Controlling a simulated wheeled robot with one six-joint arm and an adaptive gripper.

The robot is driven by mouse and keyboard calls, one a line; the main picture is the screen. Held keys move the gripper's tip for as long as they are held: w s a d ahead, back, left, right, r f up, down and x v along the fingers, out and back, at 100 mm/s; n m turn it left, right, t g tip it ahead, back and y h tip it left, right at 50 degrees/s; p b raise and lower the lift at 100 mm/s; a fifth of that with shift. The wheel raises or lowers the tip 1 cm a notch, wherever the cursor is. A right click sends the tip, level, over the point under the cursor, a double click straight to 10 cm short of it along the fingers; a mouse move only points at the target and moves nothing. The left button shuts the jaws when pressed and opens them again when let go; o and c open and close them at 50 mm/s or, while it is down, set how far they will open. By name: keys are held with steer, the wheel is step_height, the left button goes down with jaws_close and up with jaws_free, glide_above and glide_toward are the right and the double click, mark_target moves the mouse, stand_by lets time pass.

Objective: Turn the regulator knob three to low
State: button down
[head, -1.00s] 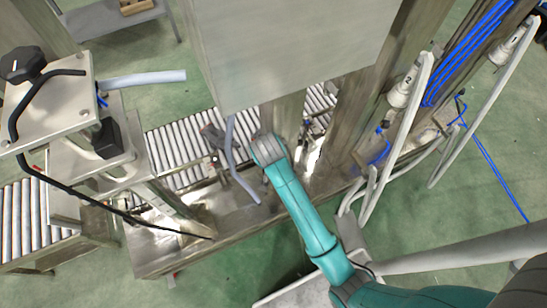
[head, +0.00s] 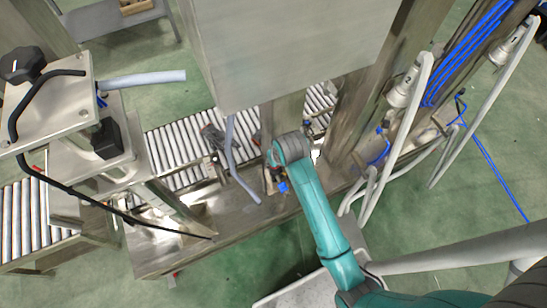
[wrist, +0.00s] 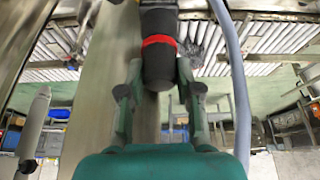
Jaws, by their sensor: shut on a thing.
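My gripper (wrist: 158,78) shows in the wrist view with its two grey-green fingers on either side of a black cylindrical knob (wrist: 158,52) with a red band. The fingers are shut on its lower end. No number or low mark can be read on it, so I cannot tell its setting. In the head view my teal wrist covers the gripper and the knob. A small dark fitting with a blue part (head: 283,187) shows just below my wrist there.
A steel cabinet (head: 290,50) hangs above the roller conveyor (head: 178,146). A grey hose (head: 235,165) runs close left of my wrist. White lances marked 2 (head: 402,92) and 1 (head: 505,50) stand at right. A black knob (head: 22,64) tops the left machine.

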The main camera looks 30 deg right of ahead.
steer(key=shift+w+a, duration=0.1)
stand_by(0.3)
steer(key=c, duration=0.8)
jaws_free()
steer(key=shift+o, duration=0.2)
steer(key=shift+r, duration=0.1)
steer(key=v, duration=1.2)
